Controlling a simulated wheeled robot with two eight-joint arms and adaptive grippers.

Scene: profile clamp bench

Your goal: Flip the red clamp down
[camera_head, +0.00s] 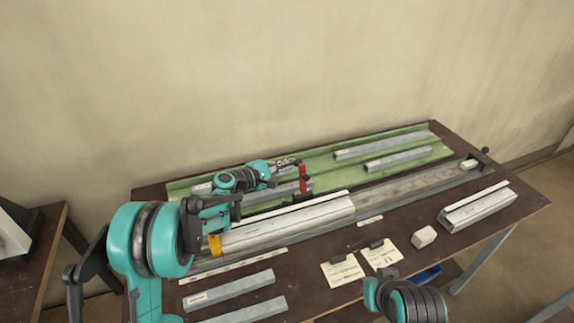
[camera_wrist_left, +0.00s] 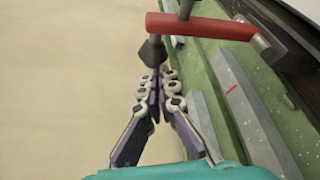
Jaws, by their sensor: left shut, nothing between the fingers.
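The red clamp (camera_head: 303,179) stands at the front edge of the green tray, its red part upright in the head view. In the left wrist view its red bar (camera_wrist_left: 200,25) crosses the top, with a grey metal crosspiece at its right end and a dark cone-shaped tip near my fingers. My left gripper (camera_head: 287,163) is shut and empty, just left of the clamp's upper part. In the left wrist view the closed fingers (camera_wrist_left: 157,80) lie just below the dark tip; whether they touch cannot be told.
The green tray (camera_head: 400,158) holds several grey bars. A long profile (camera_head: 290,222) lies along the bench in front of the clamp. The wall is behind.

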